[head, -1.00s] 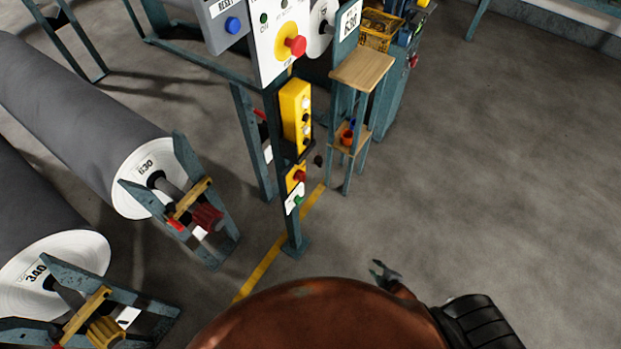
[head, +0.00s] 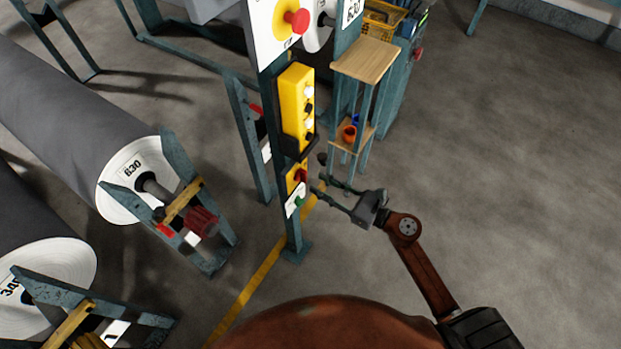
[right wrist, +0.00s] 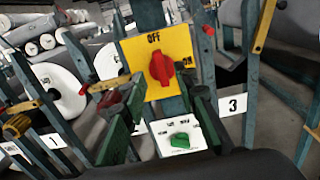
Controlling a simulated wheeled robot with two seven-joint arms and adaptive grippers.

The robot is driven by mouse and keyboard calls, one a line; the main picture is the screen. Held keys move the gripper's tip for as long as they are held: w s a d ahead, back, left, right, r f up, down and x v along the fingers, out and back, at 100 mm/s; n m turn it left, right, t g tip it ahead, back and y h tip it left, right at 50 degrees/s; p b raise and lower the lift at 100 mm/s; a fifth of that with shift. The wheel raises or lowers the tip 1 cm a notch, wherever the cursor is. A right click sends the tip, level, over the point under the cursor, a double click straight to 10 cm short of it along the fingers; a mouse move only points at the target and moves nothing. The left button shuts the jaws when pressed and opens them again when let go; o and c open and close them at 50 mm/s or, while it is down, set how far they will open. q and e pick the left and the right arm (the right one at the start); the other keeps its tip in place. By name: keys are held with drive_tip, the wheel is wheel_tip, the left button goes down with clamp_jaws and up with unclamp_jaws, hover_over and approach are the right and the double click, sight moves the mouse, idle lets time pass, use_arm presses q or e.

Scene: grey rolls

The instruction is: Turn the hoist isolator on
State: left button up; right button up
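The isolator is a yellow plate (right wrist: 150,50) with a red rotary knob (right wrist: 160,67) in the right wrist view. OFF is printed above the knob and ON at its right; the knob's grip looks roughly upright, towards OFF. In the head view the yellow plate (head: 296,176) is low on the teal post, seen at a slant. My right gripper (head: 319,185) is just right of the post. Its fingers (right wrist: 163,92) are spread apart with nothing between them, facing the plate, left and right of the knob's line. I cannot tell the remaining gap. My left gripper is not in view.
A white plate with a green knob (right wrist: 180,139) is directly below the isolator. A yellow button box (head: 296,105) hangs above it on the post. A small wooden-shelved stand (head: 364,60) is close behind my right gripper. Grey rolls (head: 75,105) lie at left; floor is clear at right.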

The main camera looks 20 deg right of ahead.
drive_tip(key=shift+x, duration=2.05)
drive_tip(key=shift+c, duration=0.5)
clamp_jaws()
